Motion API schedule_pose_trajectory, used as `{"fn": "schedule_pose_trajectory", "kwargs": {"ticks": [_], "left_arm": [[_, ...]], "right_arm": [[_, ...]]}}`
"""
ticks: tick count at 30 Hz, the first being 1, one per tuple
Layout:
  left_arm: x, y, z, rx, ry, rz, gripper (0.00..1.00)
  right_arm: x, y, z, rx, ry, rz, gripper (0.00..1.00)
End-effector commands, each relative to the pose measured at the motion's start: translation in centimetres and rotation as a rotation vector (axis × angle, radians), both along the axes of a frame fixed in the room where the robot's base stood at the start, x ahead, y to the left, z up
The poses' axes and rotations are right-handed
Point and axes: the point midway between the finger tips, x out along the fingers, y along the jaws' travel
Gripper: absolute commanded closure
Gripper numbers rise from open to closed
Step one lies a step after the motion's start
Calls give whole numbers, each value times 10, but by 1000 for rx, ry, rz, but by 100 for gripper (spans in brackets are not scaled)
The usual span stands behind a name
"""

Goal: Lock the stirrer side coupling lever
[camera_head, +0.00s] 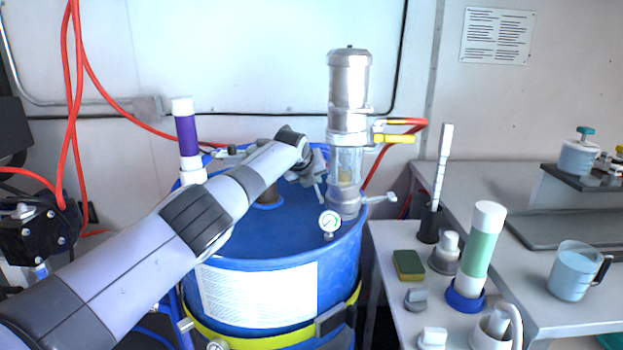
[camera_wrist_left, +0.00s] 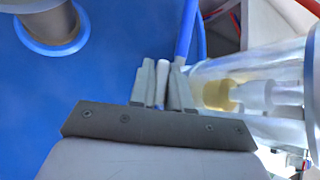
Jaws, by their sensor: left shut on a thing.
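The blue drum (camera_head: 240,245) stands in the middle, with a metal pump (camera_head: 348,90) upright on its lid. The pump has a clear lower section (camera_head: 346,165), which also shows in the left wrist view (camera_wrist_left: 265,90). My left gripper (camera_head: 319,182) is just left of this clear section, low over the lid. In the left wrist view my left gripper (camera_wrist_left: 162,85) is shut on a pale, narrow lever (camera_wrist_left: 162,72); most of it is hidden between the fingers. Another metal lever (camera_head: 380,198) sticks out right of the pump base. My right gripper is not in view.
A pressure gauge (camera_head: 330,221) sits at the drum's front rim, and a yellow valve handle (camera_head: 394,138) is on the pump's right. A purple-banded tube (camera_head: 187,135) stands behind my left arm. The bench at right holds a sponge (camera_head: 408,265) and a green-banded tube (camera_head: 482,247).

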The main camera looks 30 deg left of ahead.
Motion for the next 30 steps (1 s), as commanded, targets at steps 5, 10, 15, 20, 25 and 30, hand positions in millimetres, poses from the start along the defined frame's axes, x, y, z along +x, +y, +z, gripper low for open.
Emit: {"fn": "schedule_pose_trajectory", "kwargs": {"ticks": [5,10,15,20,25,30], "left_arm": [[1,-1,2,29,17,0,100],[1,-1,2,46,27,0,100],[1,-1,2,57,33,0,100],[1,-1,3,60,34,-1,100],[1,-1,3,60,34,-1,100],[1,-2,3,60,32,-2,63]], "right_arm": [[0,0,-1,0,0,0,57],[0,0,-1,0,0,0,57],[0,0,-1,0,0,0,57],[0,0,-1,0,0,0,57],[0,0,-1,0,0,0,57],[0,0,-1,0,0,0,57]]}}
